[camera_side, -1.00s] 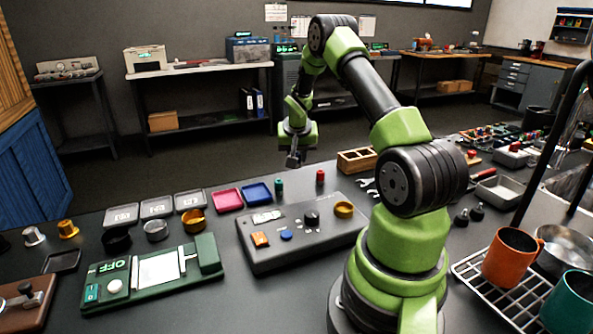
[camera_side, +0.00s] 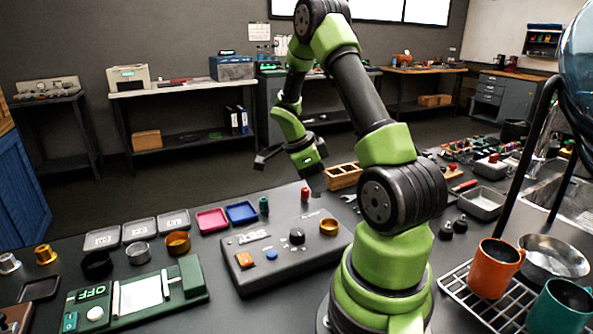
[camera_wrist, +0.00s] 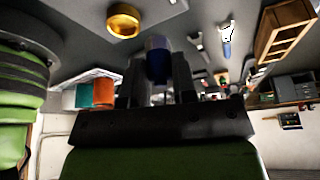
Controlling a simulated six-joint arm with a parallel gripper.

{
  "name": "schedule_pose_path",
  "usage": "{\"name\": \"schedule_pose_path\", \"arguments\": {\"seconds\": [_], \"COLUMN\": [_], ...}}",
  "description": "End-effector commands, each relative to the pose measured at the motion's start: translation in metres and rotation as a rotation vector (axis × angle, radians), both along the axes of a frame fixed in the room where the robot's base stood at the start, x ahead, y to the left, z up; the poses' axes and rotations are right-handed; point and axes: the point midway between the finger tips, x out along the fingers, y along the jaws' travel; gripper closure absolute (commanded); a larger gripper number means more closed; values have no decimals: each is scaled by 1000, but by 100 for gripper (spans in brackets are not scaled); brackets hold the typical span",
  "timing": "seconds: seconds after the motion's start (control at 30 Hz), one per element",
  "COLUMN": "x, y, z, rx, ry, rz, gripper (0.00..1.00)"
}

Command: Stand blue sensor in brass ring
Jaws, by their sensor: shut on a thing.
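My gripper (camera_side: 317,183) is above the back of the grey control box, its fingers pointing down. In the wrist view my gripper (camera_wrist: 158,75) is shut on the blue sensor (camera_wrist: 157,60), a small blue cylinder with a pale top end. The sensor cannot be made out in the side view. A brass ring (camera_side: 329,227) sits on the right part of the control box (camera_side: 262,283). A brass ring (camera_wrist: 123,20) also shows in the wrist view, apart from the sensor.
A red cylinder (camera_side: 305,195) and a green cylinder (camera_side: 263,206) stand behind the box. Another gold ring (camera_side: 177,242) is to the left, near pink (camera_side: 212,220) and blue (camera_side: 242,212) trays. A wooden rack (camera_side: 343,176) is to the right.

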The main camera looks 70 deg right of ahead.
Motion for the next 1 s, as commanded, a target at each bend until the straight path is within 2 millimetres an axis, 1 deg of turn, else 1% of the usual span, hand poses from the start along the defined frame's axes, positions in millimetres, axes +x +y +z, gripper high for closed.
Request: {"name": "schedule_pose_path", "arguments": {"seconds": [0.03, 0.1, 0.2, 0.3, 0.37, 0.7, 0.83, 1.0], "x": [-11, -23, -35, -40, -41, -40, -40, -40], "y": [7, 17, 27, 31, 32, 32, 32, 32], "z": [3, 6, 8, 7, 4, -25, -31, -33], "rx": [0, -1, 0, -1, 0, 1, 0, -1], "ry": [-1, -1, 0, -1, 0, -1, -2, -4], "rz": [-132, -299, -457, -532, -545, -541, -539, -540], "gripper": [98, 98, 98, 98, 98, 98, 98, 98]}}
